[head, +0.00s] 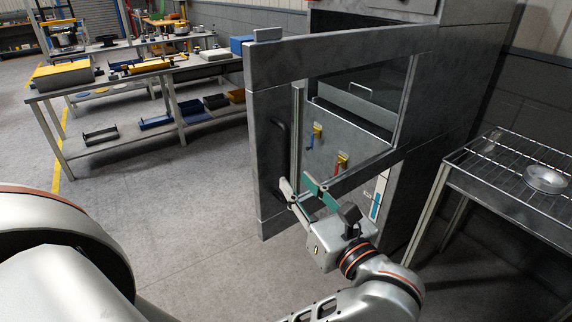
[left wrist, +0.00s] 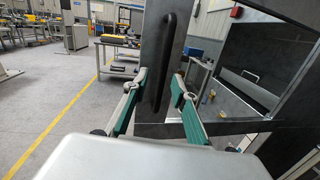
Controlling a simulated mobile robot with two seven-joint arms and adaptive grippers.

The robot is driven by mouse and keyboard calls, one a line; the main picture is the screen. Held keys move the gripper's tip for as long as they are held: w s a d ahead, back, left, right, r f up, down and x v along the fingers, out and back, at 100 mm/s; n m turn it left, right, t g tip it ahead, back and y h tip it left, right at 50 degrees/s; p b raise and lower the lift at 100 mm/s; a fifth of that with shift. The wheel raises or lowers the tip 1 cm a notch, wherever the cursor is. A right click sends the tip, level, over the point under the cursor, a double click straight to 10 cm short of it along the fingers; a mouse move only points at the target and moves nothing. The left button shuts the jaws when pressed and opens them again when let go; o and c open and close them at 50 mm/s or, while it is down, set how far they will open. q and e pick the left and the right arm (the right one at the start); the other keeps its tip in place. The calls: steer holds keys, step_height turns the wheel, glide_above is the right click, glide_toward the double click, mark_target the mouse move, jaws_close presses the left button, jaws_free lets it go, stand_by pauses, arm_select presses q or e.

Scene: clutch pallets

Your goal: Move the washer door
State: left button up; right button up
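The washer door (head: 262,200) is a grey metal frame with a window opening, and it stands swung open from the washer cabinet (head: 470,75). Its dark vertical handle (head: 280,145) is on the door's left upright. My left gripper (head: 297,184) is at the door near the handle's lower end, its green-padded fingers spread. In the left wrist view the handle (left wrist: 168,55) appears between the two open fingertips (left wrist: 160,80), with a visible gap on each side. I cannot tell how deep the fingers reach around it. My right gripper is not in view.
A wire-rack table (head: 525,190) with a round metal dish (head: 546,180) stands at right, close to the cabinet. A workbench (head: 135,76) with trays and parts stands at back left. The floor (head: 190,220) between is clear.

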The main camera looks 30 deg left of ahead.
mark_target(287, 170)
arm_select(q)
steer(key=shift+h, duration=0.4)
steer(key=shift+w+f+p+x, duration=0.15)
steer(key=shift+p+x, duration=0.3)
steer(key=shift+x, duration=1.45)
steer(key=shift+w+f+p+x, duration=0.15)
steer(key=shift+p+x, duration=0.25)
steer(key=shift+x, duration=1.5)
steer(key=shift+d, duration=0.2)
jaws_close()
